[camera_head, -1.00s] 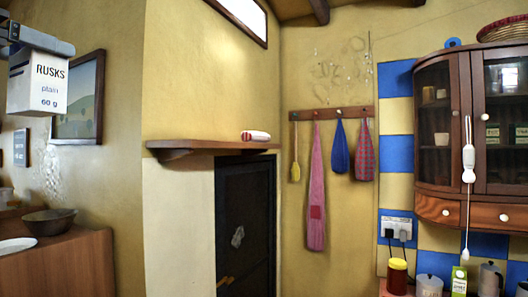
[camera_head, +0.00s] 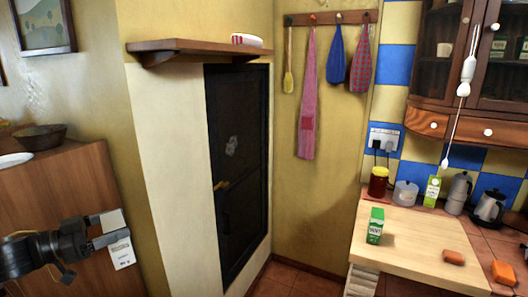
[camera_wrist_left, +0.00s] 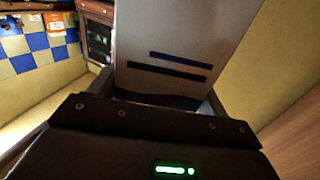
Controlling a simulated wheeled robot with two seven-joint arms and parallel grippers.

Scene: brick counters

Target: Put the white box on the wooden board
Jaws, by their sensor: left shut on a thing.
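My left gripper (camera_head: 107,232) is at the lower left of the head view, shut on the white box (camera_head: 122,252). The box is held in the air, partly hidden by the fingers, in front of the brown wooden cabinet. In the left wrist view the box (camera_wrist_left: 185,30) shows as a large pale face with two dark stripes, between the fingers. The pale wooden board (camera_head: 405,252) lies on the counter at the lower right of the head view, well apart from the box. My right gripper is not in view.
A green mint carton (camera_head: 375,226) stands on the board's left part, and an orange-brown item (camera_head: 453,257) lies near its right edge. Another orange item (camera_head: 503,273) lies on the tiles beside it. A jar (camera_head: 378,182), canister (camera_head: 405,194) and kettle (camera_head: 488,207) stand behind. The board's middle is clear.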

